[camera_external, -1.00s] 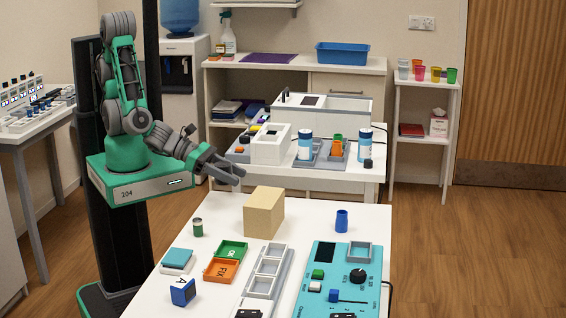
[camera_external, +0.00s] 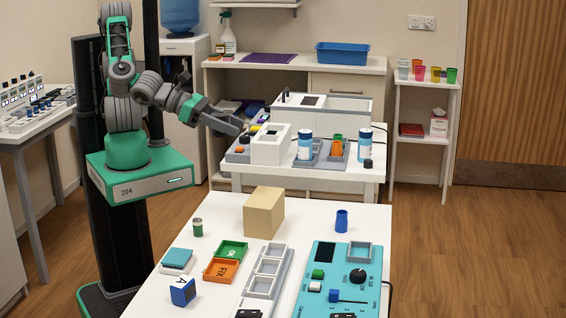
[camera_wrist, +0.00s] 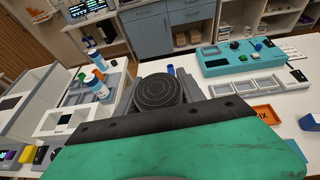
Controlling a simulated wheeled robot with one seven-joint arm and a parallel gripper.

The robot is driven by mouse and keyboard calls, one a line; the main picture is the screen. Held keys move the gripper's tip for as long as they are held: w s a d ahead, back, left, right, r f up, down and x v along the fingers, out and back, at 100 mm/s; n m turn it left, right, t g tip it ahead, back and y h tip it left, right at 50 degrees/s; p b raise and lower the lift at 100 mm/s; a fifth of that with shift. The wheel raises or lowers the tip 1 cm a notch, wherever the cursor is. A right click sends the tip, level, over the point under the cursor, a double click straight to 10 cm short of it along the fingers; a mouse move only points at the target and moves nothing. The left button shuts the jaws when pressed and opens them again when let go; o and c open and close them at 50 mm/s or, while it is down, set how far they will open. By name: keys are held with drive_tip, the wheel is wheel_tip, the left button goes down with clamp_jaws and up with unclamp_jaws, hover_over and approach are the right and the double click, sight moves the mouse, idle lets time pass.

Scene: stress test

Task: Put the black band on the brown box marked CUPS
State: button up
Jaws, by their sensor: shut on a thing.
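The brown box (camera_external: 263,213) stands on the near white table, towards its far edge; I cannot read any CUPS marking on it. My gripper (camera_external: 236,125) is in the air above and to the left of the box in the external view, apart from it. In the wrist view my gripper (camera_wrist: 160,96) is shut on a round black thing with concentric rings (camera_wrist: 160,91), which looks like the black band. In the external view I cannot make out this held thing. The box does not show in the wrist view.
The near table also bears a green-topped can (camera_external: 198,227), a blue cup (camera_external: 342,220), green and orange trays (camera_external: 222,270), a grey three-part tray (camera_external: 267,270) and a turquoise panel (camera_external: 330,284). A white table (camera_external: 345,170) with bottles and a white housing stands behind.

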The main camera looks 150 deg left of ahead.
wheel_tip(320, 180, down, 2)
drive_tip(key=s+a+f+n+g+y, duration=0.1)
drive_tip(key=s+a, duration=0.1)
hover_over(275, 197)
wheel_tip(275, 197, down, 9)
drive_tip(key=shift+s+r+b, duration=0.1)
drive_tip(key=shift+b, duration=0.25)
drive_tip(key=shift+f, duration=1.65)
drive_tip(key=shift+f, duration=0.1)
drive_tip(key=o, duration=1.4)
drive_tip(key=shift+c, duration=0.2)
